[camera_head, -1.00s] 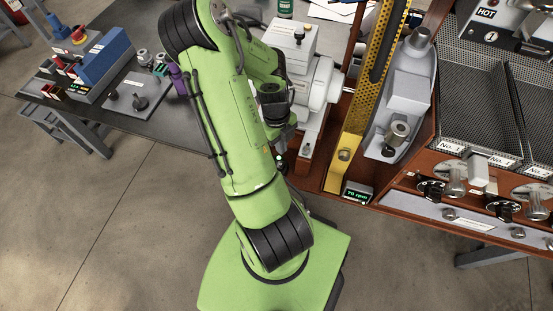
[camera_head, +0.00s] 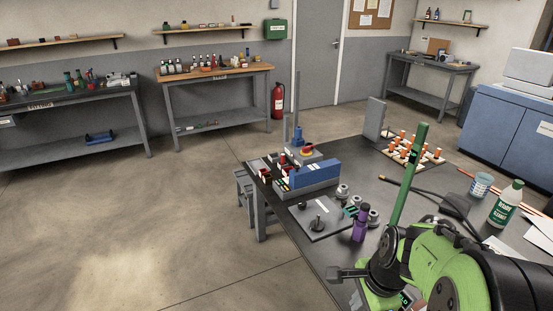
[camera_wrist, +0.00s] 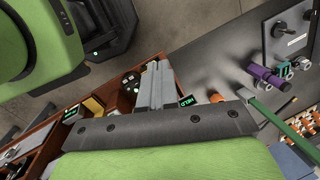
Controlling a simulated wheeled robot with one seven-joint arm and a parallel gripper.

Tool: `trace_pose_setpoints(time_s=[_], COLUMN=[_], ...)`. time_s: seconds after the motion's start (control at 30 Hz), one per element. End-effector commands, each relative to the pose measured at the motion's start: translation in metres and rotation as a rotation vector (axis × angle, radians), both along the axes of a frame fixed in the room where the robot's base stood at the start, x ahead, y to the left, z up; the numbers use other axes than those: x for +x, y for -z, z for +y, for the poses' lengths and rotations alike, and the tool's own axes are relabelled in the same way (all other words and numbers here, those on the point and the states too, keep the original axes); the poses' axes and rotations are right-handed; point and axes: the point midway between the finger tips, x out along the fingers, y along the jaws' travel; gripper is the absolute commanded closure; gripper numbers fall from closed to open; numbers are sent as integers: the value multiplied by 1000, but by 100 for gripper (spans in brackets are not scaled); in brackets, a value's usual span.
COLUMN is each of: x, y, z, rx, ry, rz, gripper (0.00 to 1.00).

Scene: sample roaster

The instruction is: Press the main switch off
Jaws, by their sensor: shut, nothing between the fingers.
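I cannot pick out a labelled main switch in either view. A red knob on a yellow base (camera_head: 306,150) stands on a grey box at the table's left end. A grey plate (camera_head: 327,230) with a short black lever lies nearer, and also shows in the wrist view (camera_wrist: 284,42). My gripper's grey fingers (camera_wrist: 154,70) are together and empty in the wrist view, over a wooden-edged panel with black round knobs (camera_wrist: 132,83). Whether the fingers touch anything there is unclear. In the head view my arm comes in from the lower right.
A green rod (camera_head: 406,190) stands upright beside my arm. Open floor lies left.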

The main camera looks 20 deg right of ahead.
Motion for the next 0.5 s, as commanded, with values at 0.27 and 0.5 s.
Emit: trace_pose_setpoints(time_s=[0.27,0.5], x=[-47,-73], y=[-103,-118], z=[100,117], rx=[-435,-629], ry=[-1239,-1599], rz=[-246,-271], gripper=[100,100])
